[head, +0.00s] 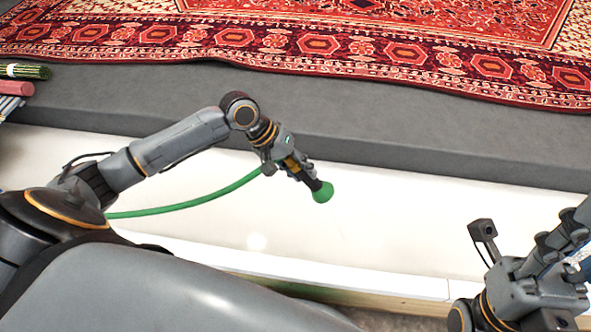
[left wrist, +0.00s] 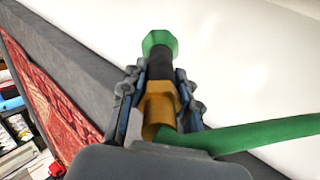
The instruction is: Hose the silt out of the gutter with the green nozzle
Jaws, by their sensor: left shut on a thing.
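My left gripper (head: 303,175) is shut on the green nozzle (head: 322,192) over the white gutter (head: 420,220). The nozzle has a green tip, a dark barrel and a brass-yellow body. Its tip points down and to the right. In the left wrist view the nozzle (left wrist: 160,42) lies between the two fingers of my left gripper (left wrist: 155,95). A green hose (head: 185,205) runs from the nozzle to the left. My right gripper (head: 572,240) is at the lower right edge, partly cut off. I cannot make out any silt on the visible gutter floor.
A grey ledge (head: 400,130) runs along the far side of the gutter. A red patterned rug (head: 310,45) lies on it. Rolled items, one green and yellow (head: 25,71) and one red (head: 15,88), lie at the far left. A pale wooden strip (head: 390,300) edges the near side.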

